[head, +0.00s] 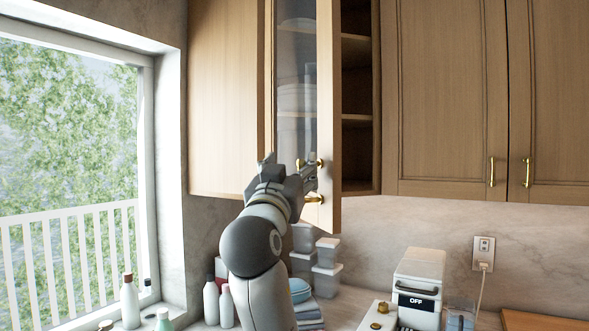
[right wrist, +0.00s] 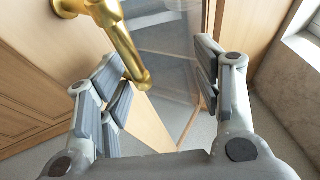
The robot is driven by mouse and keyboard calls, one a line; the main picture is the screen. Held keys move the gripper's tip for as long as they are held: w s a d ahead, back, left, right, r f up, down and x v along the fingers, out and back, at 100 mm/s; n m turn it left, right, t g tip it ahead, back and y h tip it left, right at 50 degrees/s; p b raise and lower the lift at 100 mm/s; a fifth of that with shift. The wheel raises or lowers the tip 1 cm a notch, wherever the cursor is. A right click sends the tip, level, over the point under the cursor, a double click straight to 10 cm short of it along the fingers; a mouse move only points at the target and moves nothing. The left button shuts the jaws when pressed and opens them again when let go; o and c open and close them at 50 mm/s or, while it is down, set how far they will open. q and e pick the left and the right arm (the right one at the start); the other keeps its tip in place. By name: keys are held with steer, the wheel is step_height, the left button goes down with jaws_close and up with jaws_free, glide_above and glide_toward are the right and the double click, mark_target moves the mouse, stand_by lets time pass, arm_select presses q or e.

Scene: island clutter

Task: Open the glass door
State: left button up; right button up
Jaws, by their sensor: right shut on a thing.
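The glass door (head: 328,110) of the wall cabinet stands partly open, swung out from the cabinet, with shelves showing to its right. Its brass handle (head: 312,162) is on the wooden frame, partly hidden by my right gripper (head: 308,180). In the right wrist view the brass handle (right wrist: 126,50) reaches in from the top left, against the left finger. The glass pane (right wrist: 168,50) shows behind. My left gripper is not in view.
Closed wooden cabinets (head: 445,100) continue to the right. Below are stacked plastic containers (head: 327,268), a white appliance (head: 418,285) and several bottles (head: 130,302). A window (head: 65,170) is at the left. The open cabinet's shelves (head: 356,120) look empty where visible.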

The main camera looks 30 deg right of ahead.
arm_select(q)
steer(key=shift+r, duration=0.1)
arm_select(e)
steer(key=shift+s+a+r, duration=0.15)
steer(key=shift+s+r, duration=0.05)
steer(key=shift+r, duration=0.35)
steer(key=shift+c, duration=0.7)
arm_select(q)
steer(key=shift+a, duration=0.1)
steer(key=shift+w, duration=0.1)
arm_select(e)
steer(key=v, duration=0.8)
steer(key=f+v, duration=0.1)
steer(key=v, duration=0.3)
steer(key=shift+w, duration=0.15)
steer(key=shift+d+f, duration=0.1)
steer(key=shift+d, duration=0.15)
